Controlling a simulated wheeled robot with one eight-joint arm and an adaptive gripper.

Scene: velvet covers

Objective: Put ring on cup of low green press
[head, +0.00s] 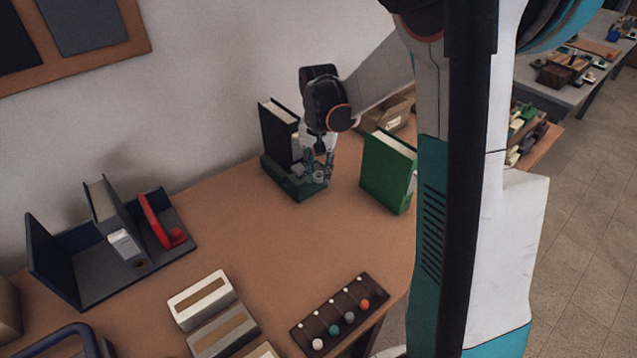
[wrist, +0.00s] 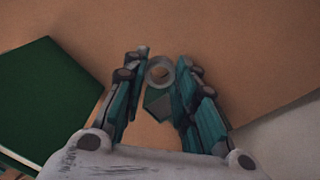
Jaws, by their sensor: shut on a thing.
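My gripper (head: 322,160) is in the head view, low over the low green press (head: 288,186) near the wall. The press is a dark green block with a black upright part behind it. In the wrist view, my gripper (wrist: 168,70) is shut on a small grey ring (wrist: 149,72) between its fingertips. I see the ring's open hole from above. A dark green piece (wrist: 158,101) shows just below the ring in that view. The press's cup is hidden by the fingers, so I cannot tell whether the ring touches it.
A green book-like block (head: 387,172) stands right of the press and shows in the wrist view (wrist: 45,100). A navy stand with a red handle (head: 160,222) is left. A dark rack with coloured knobs (head: 340,315) lies in front. The table's middle is clear.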

